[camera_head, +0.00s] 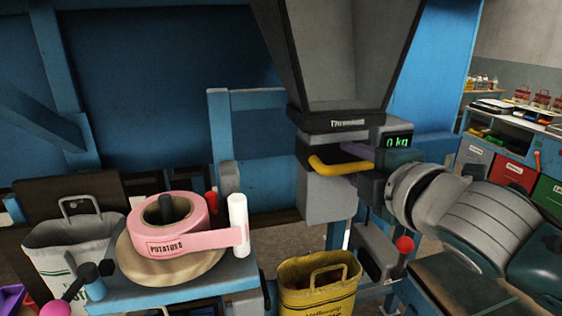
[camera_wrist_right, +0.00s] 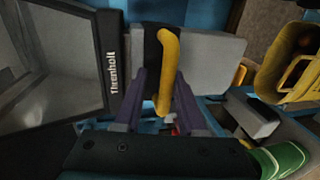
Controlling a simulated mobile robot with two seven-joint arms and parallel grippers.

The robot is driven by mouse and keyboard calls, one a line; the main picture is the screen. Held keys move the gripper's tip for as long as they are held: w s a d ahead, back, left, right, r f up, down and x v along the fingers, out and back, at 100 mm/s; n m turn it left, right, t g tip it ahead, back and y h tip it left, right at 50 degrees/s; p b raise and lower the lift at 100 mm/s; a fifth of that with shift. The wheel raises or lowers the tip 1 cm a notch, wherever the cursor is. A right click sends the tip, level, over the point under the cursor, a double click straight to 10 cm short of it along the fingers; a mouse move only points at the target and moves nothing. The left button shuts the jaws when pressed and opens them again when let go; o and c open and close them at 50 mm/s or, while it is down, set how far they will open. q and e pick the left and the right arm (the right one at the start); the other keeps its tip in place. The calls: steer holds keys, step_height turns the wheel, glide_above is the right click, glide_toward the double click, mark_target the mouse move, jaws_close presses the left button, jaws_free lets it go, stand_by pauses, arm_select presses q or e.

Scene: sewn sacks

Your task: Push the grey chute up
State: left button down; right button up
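The grey chute (camera_head: 325,190) appears to be the grey boxy part under the large grey hopper (camera_head: 352,60); in the right wrist view it seems to be the grey body (camera_wrist_right: 212,60) beside the yellow handle (camera_wrist_right: 169,60). That yellow handle (camera_head: 335,166) juts from its front in the head view. My right gripper (camera_wrist_right: 166,78) is at the handle, its purple fingers spread on either side of it with the handle between. Contact is not clear. In the head view my right gripper (camera_head: 358,155) comes in from the right and partly hides the handle's right end. My left gripper is out of view.
A green display (camera_head: 398,141) reads 0 kg. A red-knobbed lever (camera_head: 404,244) stands below my right arm. A yellow sack (camera_head: 318,288) is under the chute. A pink tape roll (camera_head: 165,226) sits on a blue stand at left, beside a white sack (camera_head: 72,250).

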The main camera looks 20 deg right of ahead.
steer(key=shift+o, duration=0.7)
steer(key=shift+f, duration=0.1)
steer(key=shift+s, duration=0.55)
steer(key=b+v, duration=0.2)
steer(key=v, duration=0.7)
